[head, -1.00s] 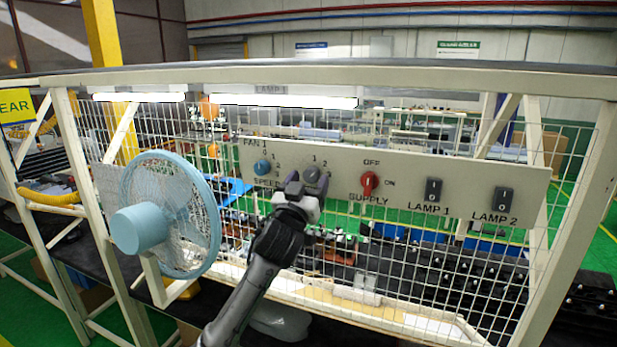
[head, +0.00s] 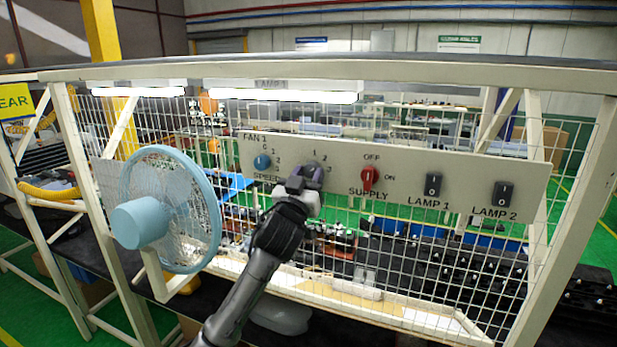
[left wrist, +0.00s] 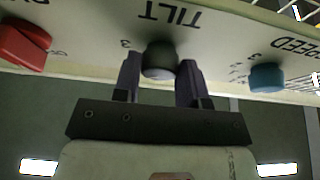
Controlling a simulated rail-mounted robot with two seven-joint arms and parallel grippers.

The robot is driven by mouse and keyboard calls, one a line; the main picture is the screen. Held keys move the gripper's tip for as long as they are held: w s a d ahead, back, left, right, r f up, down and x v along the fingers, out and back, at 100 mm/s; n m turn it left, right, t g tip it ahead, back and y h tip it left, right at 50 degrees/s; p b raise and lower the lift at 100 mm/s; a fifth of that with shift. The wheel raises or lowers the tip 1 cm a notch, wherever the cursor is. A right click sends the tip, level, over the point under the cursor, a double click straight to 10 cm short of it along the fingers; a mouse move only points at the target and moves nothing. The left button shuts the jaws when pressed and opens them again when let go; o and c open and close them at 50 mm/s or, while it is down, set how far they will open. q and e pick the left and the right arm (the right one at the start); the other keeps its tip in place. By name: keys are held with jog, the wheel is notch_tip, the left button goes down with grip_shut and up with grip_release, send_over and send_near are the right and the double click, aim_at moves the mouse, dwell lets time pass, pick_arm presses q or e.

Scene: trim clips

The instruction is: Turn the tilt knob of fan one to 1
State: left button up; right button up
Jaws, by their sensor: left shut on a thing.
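The grey tilt knob (left wrist: 159,59) sits on the pale panel (head: 420,178), under the word TILT, which shows upside down in the left wrist view. My left gripper (head: 305,178) is shut on it, with one dark finger on each side. In the head view the fingers cover much of the knob (head: 313,167). A figure 3 stands beside the knob in the left wrist view; which mark the knob points to is hidden. The blue fan (head: 170,210) stands left of the panel. My right gripper is not in view.
The blue speed knob (head: 262,162) is close on the left. The red supply switch (head: 368,178) is on the right, followed by the lamp 1 switch (head: 432,185) and lamp 2 switch (head: 503,194). Wire mesh and a pale frame surround the panel.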

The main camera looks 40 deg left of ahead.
pick_arm(q)
jog(key=shift+d+f+n+y+b, duration=0.1)
jog(key=shift+f+n+y+b, duration=0.15)
jog(key=shift+n+b, duration=0.6)
jog(key=n+y+b, duration=0.1)
jog(key=n, duration=0.1)
jog(key=n+g+y+b, duration=0.1)
jog(key=n, duration=0.1)
jog(key=shift+d+n+b, duration=0.15)
jog(key=shift+n+b, duration=0.2)
jog(key=shift+b, duration=0.05)
jog(key=n, duration=0.1)
jog(key=n+g+y+b, duration=0.1)
jog(key=n, duration=0.1)
jog(key=shift+w+r+n+g+y, duration=0.1)
jog(key=shift+r+n+g+y, duration=0.15)
jog(key=shift+n+g+y, duration=0.15)
jog(key=shift+r+n+g+y+b, duration=0.1)
jog(key=shift+n+g+y+b, duration=0.3)
jog(key=shift+n, duration=1)
jog(key=o, duration=0.9)
jog(key=shift+d, duration=0.1)
